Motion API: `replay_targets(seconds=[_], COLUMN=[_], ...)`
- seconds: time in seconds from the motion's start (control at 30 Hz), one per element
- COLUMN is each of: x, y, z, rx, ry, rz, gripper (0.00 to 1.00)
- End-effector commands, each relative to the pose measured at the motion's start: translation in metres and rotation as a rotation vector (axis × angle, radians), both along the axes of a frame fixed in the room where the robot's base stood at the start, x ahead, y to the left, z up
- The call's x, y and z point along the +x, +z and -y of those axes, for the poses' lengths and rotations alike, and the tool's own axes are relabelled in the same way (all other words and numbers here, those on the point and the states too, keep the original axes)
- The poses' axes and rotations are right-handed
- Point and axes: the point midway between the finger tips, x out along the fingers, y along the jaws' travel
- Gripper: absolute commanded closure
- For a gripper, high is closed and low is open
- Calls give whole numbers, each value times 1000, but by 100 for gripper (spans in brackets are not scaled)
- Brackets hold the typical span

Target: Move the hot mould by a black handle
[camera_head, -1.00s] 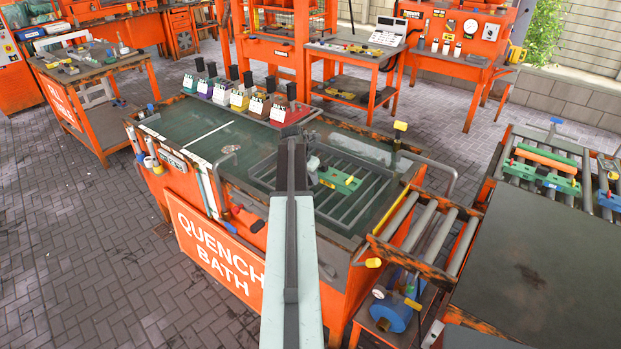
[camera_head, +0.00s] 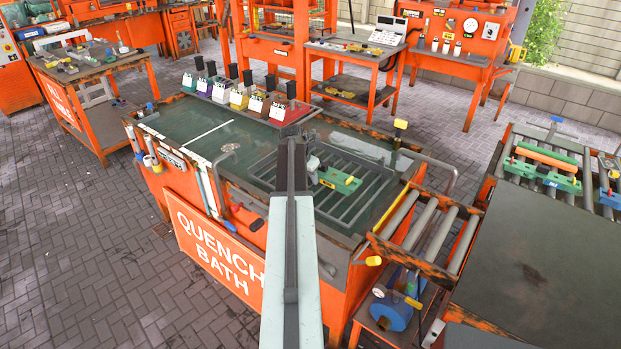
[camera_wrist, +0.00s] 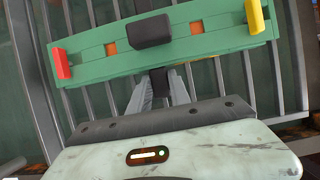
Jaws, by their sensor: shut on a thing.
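The green mould (camera_head: 337,181) is over the slatted rack (camera_head: 345,213) of the quench bath (camera_head: 190,125). The wrist view shows the mould (camera_wrist: 205,38) close up, with a red end piece (camera_wrist: 61,63) at left, a yellow one (camera_wrist: 255,17) at right and a black block (camera_wrist: 150,31) on top. My gripper (camera_wrist: 160,85) is shut on a black handle (camera_wrist: 158,79) at the mould's near side. In the head view my arm hides the gripper and part of the mould. I cannot tell whether the mould touches the rack.
Several coloured labelled blocks with black knobs (camera_head: 237,95) line the bath's far edge. A roller conveyor (camera_head: 425,240) joins the bath to a dark table (camera_head: 545,270) at right. Another green mould (camera_head: 545,177) lies on rollers at far right. Paved floor is clear at left.

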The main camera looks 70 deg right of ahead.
Motion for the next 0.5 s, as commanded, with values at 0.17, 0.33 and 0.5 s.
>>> replay_targets(seconds=[0.17, 0.33, 0.5], x=[0, 0, 0], y=[0, 0, 0], z=[0, 0, 0], rx=[-1, 0, 0], ry=[0, -1, -1], rz=[-1, -1, -1], gripper=[100, 66, 51])
